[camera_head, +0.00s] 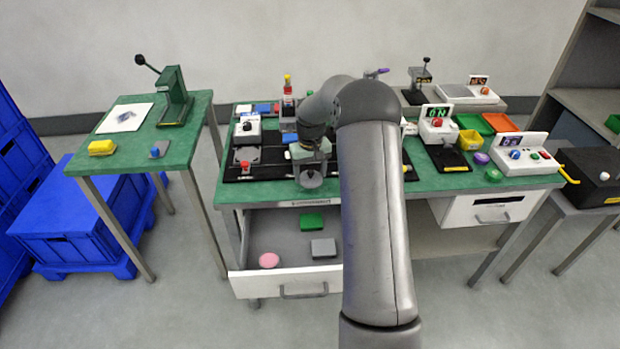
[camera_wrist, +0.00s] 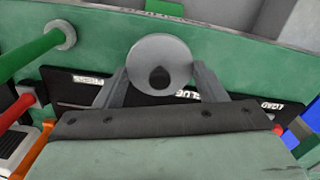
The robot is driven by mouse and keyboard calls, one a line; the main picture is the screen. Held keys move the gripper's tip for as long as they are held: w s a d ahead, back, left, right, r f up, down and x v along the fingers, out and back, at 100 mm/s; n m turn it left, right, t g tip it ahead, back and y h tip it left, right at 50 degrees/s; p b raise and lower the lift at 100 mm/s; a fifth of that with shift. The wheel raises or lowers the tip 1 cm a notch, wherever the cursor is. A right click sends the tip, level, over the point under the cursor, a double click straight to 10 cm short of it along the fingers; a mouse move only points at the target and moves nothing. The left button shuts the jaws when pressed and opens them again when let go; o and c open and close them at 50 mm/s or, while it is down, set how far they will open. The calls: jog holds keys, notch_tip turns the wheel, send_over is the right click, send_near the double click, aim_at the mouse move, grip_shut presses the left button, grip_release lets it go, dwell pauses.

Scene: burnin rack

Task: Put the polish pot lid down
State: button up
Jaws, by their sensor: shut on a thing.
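My gripper (camera_head: 310,161) hangs over the front of the green bench, left of the middle. It is shut on a round grey lid (camera_head: 311,181). In the wrist view the lid (camera_wrist: 145,50) is a pale grey disc with a dark round spot, held between the two fingers (camera_wrist: 160,82). The lid appears above the front edge of a black labelled mat (camera_wrist: 65,88); I cannot tell if it touches anything below. I cannot make out which container is the polish pot.
An open drawer (camera_head: 235,284) below holds a green block (camera_head: 312,222), a grey box (camera_head: 323,248) and a pink disc (camera_head: 268,260). Purple (camera_head: 481,158) and green (camera_head: 493,174) round items sit on the right.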

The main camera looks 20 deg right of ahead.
aim_at(310, 177)
jog(key=shift+w+f, duration=0.1)
jog(key=shift+f, duration=1.5)
jog(key=shift+f, duration=0.1)
jog(key=shift+f, duration=0.15)
jog(key=o, duration=1)
jog(key=shift+c, duration=0.2)
